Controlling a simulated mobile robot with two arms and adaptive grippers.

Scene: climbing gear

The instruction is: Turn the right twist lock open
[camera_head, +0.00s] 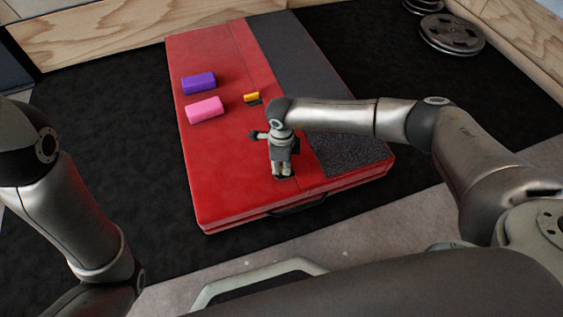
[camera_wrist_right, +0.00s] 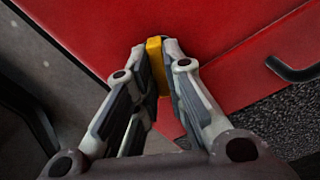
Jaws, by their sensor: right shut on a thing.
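A yellow twist lock (camera_wrist_right: 155,58) stands between the fingertips of my right gripper in the right wrist view. My right gripper (camera_head: 283,175) points down over the near part of the red pad (camera_head: 218,165) in the head view. It is shut on the yellow lock, which it hides in that view. The fingers also show in the right wrist view (camera_wrist_right: 157,72), one on each side of the lock. Another small yellow lock (camera_head: 251,97) sits farther back on the pad, with a dark patch beside it. My left arm shows at the left, but its gripper is out of view.
A black handle (camera_head: 298,206) is on the near edge. Weight plates (camera_head: 452,34) lie at the back right.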

